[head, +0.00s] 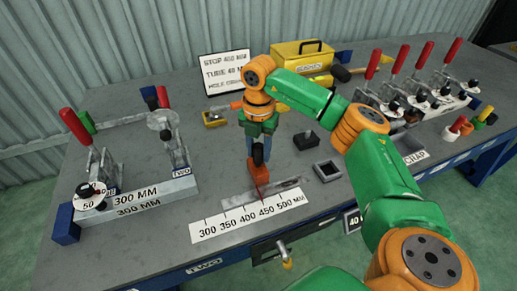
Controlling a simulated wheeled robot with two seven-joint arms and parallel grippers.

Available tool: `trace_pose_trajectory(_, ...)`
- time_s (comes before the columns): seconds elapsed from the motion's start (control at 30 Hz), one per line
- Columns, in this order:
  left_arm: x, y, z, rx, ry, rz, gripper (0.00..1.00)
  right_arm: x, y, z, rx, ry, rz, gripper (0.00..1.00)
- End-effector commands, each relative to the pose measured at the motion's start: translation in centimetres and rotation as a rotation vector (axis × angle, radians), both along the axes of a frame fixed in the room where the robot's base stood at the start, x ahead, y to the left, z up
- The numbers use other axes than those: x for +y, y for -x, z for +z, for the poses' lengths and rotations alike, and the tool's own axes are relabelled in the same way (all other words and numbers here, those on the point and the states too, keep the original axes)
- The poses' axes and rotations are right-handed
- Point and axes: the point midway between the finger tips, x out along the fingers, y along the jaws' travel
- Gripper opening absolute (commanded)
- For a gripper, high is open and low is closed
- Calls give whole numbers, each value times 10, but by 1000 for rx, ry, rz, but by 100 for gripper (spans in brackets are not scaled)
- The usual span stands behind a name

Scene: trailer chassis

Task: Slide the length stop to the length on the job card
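The length stop (258,168) is an orange-red block with a thin red pointer, standing at the rail behind a white scale (248,216) marked 300 to 500 MM. The pointer comes down close to the 450 mark, on its left side. My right gripper (258,150) points down at the stop, its fingers around the top of the orange block; whether they grip it is too small to tell. The job card (228,72) stands at the back; its top line looks like STOP 450 MM, but the middle digit is blurred. My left gripper is out of view.
At left, clamps with red handles (77,127) stand on a 300 MM block (150,196). More red-handled clamps (408,90) stand at back right. A yellow toolbox (300,62) is behind my arm. A black block (306,140) and square socket (327,171) lie right of the stop.

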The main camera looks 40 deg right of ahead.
Motion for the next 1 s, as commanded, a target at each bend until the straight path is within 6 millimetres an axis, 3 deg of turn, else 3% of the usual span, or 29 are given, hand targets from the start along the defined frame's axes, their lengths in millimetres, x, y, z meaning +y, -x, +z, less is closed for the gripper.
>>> trace_pose_trajectory(0.03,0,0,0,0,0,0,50,0,0,0,0,0,0,24)
trace_pose_trajectory(0.1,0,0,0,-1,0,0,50,0,0,0,1,1,0,5)
trace_pose_trajectory(0.13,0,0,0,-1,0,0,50,0,0,0,1,1,0,0)
trace_pose_trajectory(1.0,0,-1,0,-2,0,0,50,0,0,0,1,1,1,0)
